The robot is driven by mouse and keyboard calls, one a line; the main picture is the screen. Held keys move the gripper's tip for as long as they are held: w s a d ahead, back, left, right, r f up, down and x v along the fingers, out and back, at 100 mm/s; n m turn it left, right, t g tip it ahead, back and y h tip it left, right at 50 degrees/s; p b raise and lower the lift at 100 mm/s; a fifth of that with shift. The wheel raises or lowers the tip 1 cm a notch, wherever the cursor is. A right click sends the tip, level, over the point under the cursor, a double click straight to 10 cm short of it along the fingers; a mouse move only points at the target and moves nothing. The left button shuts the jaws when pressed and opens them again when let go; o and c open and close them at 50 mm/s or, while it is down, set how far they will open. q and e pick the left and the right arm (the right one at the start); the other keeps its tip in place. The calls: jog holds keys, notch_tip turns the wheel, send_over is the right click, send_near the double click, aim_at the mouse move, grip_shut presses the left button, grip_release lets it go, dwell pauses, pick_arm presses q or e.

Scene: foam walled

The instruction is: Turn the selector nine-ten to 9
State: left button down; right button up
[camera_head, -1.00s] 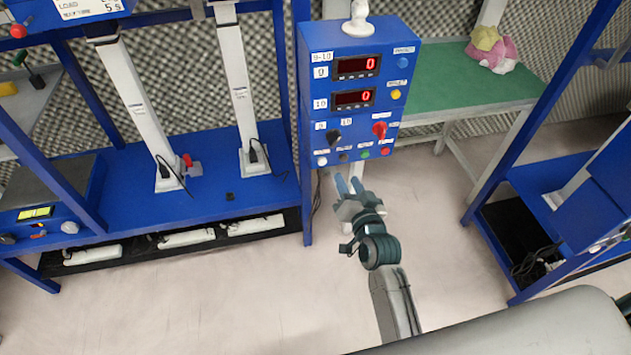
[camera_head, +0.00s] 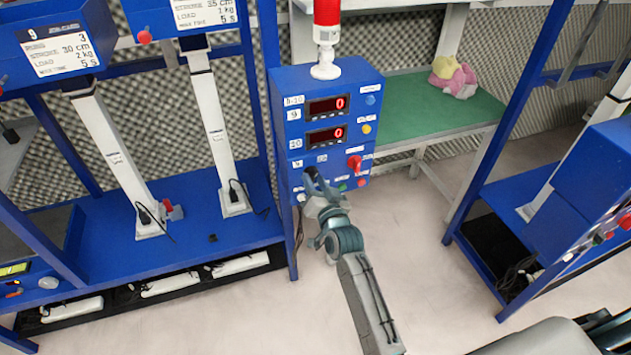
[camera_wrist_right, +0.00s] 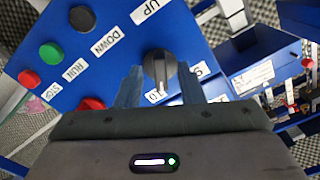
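The blue control box (camera_head: 285,120) stands near the middle of the head view. Its selector is hidden there behind the fingers of my right gripper (camera_head: 314,180). In the right wrist view the selector is a black knob (camera_wrist_right: 158,68) on the blue panel. The right gripper's fingers (camera_wrist_right: 160,84) are apart, one on each side of the knob; I cannot tell whether they touch it. A "10" label (camera_wrist_right: 156,97) shows just below the knob; the "9" label is not readable in the wrist view. My left gripper is not in view.
A red knob (camera_head: 354,163) sits right of the selector. Two red displays (camera_head: 326,106) are above. Blue racks (camera_head: 190,200) flank the box. The floor (camera_head: 420,240) in front is clear.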

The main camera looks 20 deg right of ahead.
jog(key=shift+c, duration=0.2)
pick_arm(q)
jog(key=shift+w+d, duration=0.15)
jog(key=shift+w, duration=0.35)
pick_arm(e)
grip_shut()
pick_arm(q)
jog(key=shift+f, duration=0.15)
pick_arm(e)
jog(key=shift+n, duration=0.3)
jog(key=shift+f+n+b, duration=0.1)
jog(key=shift+n+b, duration=0.3)
jog(key=shift+n, duration=0.1)
jog(key=n+b, duration=0.1)
jog(key=n, duration=0.2)
jog(key=n+b, duration=0.1)
jog(key=n, duration=0.4)
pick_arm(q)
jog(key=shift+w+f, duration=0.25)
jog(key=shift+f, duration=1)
pick_arm(e)
jog(key=shift+d+n, duration=0.1)
jog(key=shift+n, duration=1)
